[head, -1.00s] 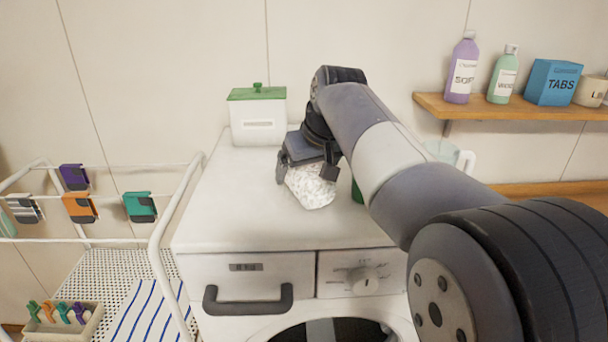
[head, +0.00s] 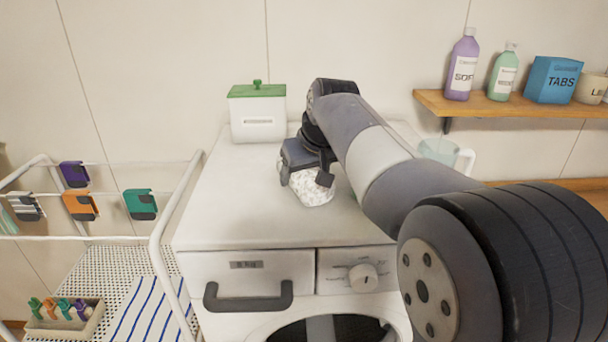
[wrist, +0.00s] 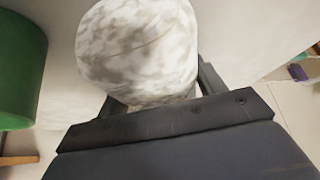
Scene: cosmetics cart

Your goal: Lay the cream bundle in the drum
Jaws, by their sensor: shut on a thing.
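The cream bundle (head: 312,190), pale with grey speckles, is in my gripper (head: 307,178) over the top of the white washing machine (head: 225,215). In the wrist view the bundle (wrist: 140,50) sits between the two dark fingers (wrist: 155,98), which are shut on it. I cannot tell whether it clears the machine top. The drum opening (head: 330,328) shows only in part at the bottom edge of the head view; its inside is mostly hidden.
A white box with green lid (head: 257,112) stands at the back of the machine top. A clear jug (head: 440,152) is behind my arm. A wire rack (head: 165,230) with coloured clips is at left. A shelf (head: 520,106) with bottles is at right.

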